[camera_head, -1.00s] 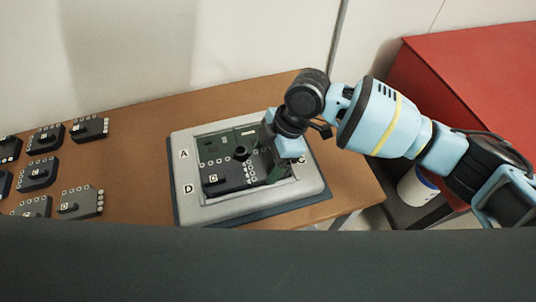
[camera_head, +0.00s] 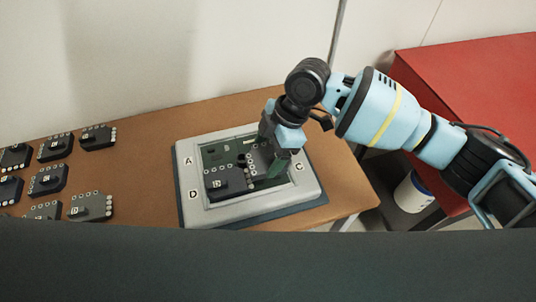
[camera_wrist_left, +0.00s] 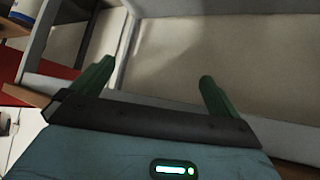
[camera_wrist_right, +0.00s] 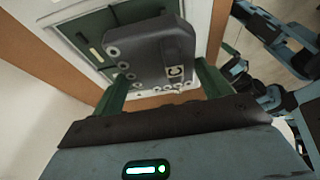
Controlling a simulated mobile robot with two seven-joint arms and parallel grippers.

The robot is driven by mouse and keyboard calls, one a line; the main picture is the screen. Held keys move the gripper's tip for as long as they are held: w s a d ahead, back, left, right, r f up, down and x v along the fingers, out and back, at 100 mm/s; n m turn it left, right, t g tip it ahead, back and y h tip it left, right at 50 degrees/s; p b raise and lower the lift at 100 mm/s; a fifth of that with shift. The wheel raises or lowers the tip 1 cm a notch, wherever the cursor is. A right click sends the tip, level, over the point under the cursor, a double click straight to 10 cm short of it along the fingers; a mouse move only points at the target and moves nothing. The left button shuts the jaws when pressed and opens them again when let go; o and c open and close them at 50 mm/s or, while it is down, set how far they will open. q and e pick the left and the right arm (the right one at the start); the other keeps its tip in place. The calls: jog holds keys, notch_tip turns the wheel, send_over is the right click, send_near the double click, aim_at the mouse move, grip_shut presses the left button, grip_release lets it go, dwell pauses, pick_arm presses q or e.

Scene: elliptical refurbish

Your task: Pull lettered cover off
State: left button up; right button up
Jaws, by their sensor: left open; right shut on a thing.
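A pale framed panel (camera_head: 189,212) with letters on its rim lies on the brown table. My right gripper (camera_head: 272,160) is over its right side, shut on a dark grey cover (camera_head: 258,157). In the right wrist view this cover (camera_wrist_right: 150,50) sits between the green fingers and carries the letter C. It looks tilted and lifted off the panel, though its gap to the board is hard to judge. Another dark cover, marked D (camera_head: 228,183), sits at the panel's front left. A green board (camera_head: 215,152) shows bare behind it. My left gripper (camera_wrist_left: 155,85) is open and empty.
Several similar dark covers (camera_head: 48,180) lie on the table (camera_head: 140,150) at the left. Bare table lies between them and the panel. A red cabinet (camera_head: 475,85) stands at the right, with a white container (camera_head: 413,192) below it.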

jog(key=shift+r+p, duration=0.55)
jog(key=shift+r, duration=1.35)
jog(key=shift+r+p, duration=0.35)
jog(key=shift+r, duration=1)
pick_arm(q)
jog(key=shift+w+r+t, duration=0.3)
jog(key=shift+w+r, duration=0.6)
jog(key=shift+r, duration=0.3)
pick_arm(e)
jog(key=shift+r, duration=2.55)
